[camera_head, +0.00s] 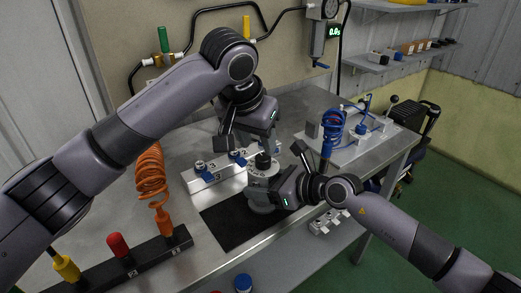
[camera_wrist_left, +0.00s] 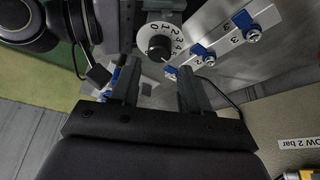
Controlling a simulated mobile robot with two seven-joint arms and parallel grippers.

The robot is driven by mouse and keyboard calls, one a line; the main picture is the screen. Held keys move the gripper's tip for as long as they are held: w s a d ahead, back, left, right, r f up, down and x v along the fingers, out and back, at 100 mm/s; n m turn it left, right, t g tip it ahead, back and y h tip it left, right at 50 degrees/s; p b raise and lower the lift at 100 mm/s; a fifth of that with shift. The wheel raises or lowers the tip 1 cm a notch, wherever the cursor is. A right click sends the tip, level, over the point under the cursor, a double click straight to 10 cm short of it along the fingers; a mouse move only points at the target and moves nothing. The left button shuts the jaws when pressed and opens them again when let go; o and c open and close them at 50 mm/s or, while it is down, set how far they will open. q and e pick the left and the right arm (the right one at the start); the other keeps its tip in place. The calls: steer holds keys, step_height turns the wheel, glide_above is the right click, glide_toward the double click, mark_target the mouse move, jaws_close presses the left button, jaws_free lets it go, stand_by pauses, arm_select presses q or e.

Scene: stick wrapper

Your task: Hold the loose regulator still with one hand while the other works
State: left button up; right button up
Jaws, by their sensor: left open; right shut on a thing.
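The loose regulator (camera_head: 260,197) is a pale, squat cylinder standing on a black mat (camera_head: 226,222), with a black knob (camera_head: 263,160) on top. In the left wrist view its numbered dial face (camera_wrist_left: 147,30) and the black knob (camera_wrist_left: 160,47) are seen from above. My right gripper (camera_head: 274,190) is shut on the regulator from the right side; its fingertips are partly hidden. My left gripper (camera_head: 250,143) is open above the regulator. In the left wrist view its two fingers (camera_wrist_left: 158,84) are apart, pointing toward the knob, with nothing between them.
A pale manifold (camera_head: 207,186) with blue-handled valves sits just behind the mat. An orange coiled hose (camera_head: 151,175) and a black numbered rack (camera_head: 130,265) with coloured handles are at left. A blue coiled hose (camera_head: 332,127) stands on a plate at right.

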steer(key=shift+a, duration=0.1)
arm_select(q)
steer(key=v, duration=0.7)
arm_select(e)
steer(key=o, duration=1.5)
